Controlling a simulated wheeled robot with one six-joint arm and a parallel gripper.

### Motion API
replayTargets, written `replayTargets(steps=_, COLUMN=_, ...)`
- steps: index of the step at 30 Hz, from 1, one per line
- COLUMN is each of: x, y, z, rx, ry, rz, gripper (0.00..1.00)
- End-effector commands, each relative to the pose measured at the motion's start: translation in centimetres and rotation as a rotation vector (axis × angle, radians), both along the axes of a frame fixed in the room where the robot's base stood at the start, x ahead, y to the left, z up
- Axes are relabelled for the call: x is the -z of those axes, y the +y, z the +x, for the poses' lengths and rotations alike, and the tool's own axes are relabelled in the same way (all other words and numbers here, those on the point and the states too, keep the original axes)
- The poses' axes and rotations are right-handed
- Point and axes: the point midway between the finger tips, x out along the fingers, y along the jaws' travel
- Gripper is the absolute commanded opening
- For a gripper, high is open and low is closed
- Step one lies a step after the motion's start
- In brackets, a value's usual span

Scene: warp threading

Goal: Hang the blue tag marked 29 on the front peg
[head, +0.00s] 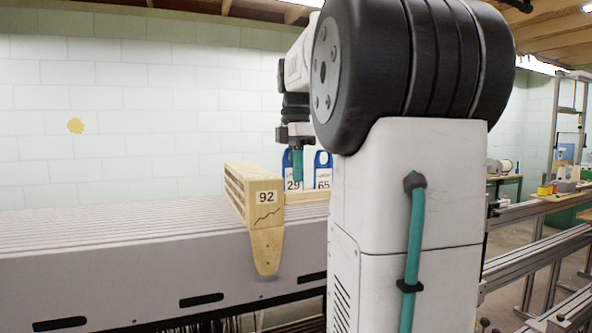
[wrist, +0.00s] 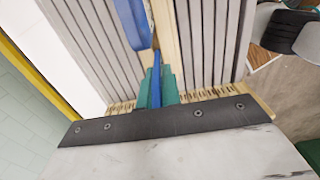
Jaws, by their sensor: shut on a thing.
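The blue tag marked 29 (head: 292,184) has a white lower face and is partly covered by my gripper (head: 298,178) in the head view. In the wrist view, my teal fingers (wrist: 158,88) are shut on a thin blue edge, which looks like this tag (wrist: 156,70) seen edge-on. Whether its lower end touches the wooden rack is hidden. A second blue tag, marked 65 (head: 323,180), stands just to the right. I cannot make out the front peg in either view.
A wooden block marked 92 (head: 265,215) stands left of the tags on the grey slatted loom top (head: 130,225). A pale wooden rack (head: 308,198) lies below the tags. My arm hides the area to the right. The loom top at left is clear.

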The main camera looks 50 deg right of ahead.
Motion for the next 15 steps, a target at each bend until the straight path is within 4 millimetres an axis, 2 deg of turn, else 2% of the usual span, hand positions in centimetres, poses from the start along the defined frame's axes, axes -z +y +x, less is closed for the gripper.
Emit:
replayTargets(steps=13, x=0.67, y=0.00, z=-0.04, rx=0.000, ry=0.001, rz=0.001, gripper=0.00)
replayTargets(steps=15, x=0.61, y=-0.01, z=-0.04, rx=0.000, ry=0.000, rz=0.000, gripper=0.25)
